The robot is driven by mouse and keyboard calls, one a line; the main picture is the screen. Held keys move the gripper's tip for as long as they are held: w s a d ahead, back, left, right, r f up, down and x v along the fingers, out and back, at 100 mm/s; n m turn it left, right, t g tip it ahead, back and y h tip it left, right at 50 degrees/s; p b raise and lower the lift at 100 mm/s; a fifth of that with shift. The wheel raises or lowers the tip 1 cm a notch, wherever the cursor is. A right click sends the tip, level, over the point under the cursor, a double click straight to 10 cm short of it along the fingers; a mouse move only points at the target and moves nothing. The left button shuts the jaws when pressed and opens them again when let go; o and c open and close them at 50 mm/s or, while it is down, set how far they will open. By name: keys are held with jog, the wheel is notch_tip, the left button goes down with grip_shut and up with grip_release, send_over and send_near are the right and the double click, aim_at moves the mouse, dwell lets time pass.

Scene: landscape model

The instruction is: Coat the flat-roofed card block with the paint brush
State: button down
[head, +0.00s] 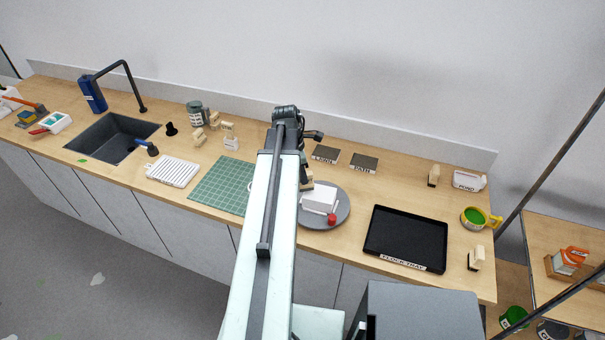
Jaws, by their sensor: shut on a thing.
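The flat-roofed card block (320,197) is white and stands on a round grey turntable (341,215) right of my arm. My gripper (306,182) is at the block's back left, largely hidden by my arm. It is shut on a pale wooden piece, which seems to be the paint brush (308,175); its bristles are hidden. I cannot tell whether the brush touches the block. A small red thing (332,219) is at the block's front right corner.
A black flock tray (405,238) lies right of the turntable, with a green-filled tub (475,218) beyond it. A green cutting mat (222,186) lies left of my arm. Two dark labelled plates (363,162) lie behind. A sink (112,135) is far left.

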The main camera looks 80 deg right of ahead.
jog(key=shift+f+b, duration=0.8)
jog(key=shift+f, duration=0.05)
